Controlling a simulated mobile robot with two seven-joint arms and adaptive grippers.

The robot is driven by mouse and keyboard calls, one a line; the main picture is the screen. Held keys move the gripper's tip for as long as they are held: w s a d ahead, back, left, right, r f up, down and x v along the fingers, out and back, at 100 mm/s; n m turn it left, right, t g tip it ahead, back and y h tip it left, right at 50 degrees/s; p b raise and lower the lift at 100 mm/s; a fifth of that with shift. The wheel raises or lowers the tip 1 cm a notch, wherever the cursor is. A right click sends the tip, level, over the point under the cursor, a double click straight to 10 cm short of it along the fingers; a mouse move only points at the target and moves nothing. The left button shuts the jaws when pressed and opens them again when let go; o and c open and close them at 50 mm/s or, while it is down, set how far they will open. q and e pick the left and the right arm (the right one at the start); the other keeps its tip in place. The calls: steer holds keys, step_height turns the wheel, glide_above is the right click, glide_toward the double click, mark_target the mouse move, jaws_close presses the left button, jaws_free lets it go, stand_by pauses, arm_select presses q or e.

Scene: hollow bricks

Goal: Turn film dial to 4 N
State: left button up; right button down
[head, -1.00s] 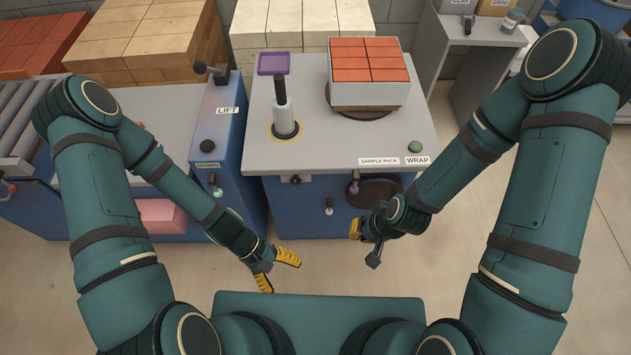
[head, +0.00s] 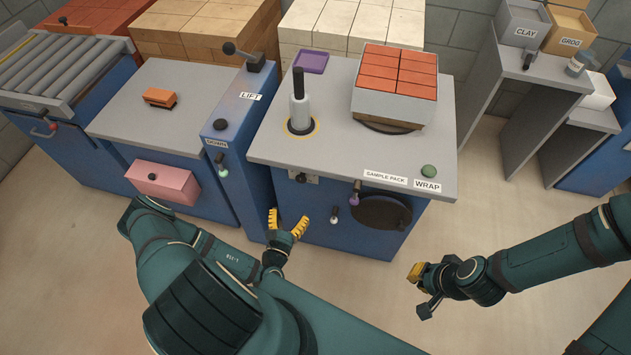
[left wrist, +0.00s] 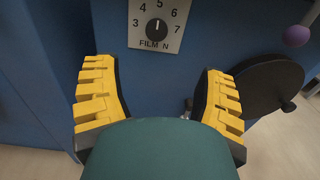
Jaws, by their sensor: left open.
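The film dial (left wrist: 156,29) is a black round knob with a white pointer mark on a pale plate labelled FILM N in the left wrist view. Figures 3 to 7 arc around it, and the mark points about straight up, near the 5. In the head view the dial (head: 300,178) is small on the blue front of the wrapping station. My left gripper (head: 287,220) is open and empty, below and in front of the dial. Its yellow fingers (left wrist: 155,68) show apart below the plate. My right gripper (head: 420,291) is off to the right, away from the station; its opening is unclear.
A purple-knobbed lever (head: 356,192), a white-knobbed lever (head: 334,216) and a black disc (head: 382,211) are right of the dial. The blue LIFT post (head: 233,135) stands left. A pink box (head: 163,184) juts from the left bench. Open floor lies in front.

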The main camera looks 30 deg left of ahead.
mark_target(301, 181)
arm_select(q)
steer(key=b+x, duration=0.1)
steer(key=x, duration=0.6)
steer(key=b+x, duration=0.1)
steer(key=x, duration=0.5)
steer(key=shift+w+a+f+b, duration=0.1)
steer(key=shift+w+a+b, duration=0.2)
steer(key=shift+b, duration=0.1)
jaws_close()
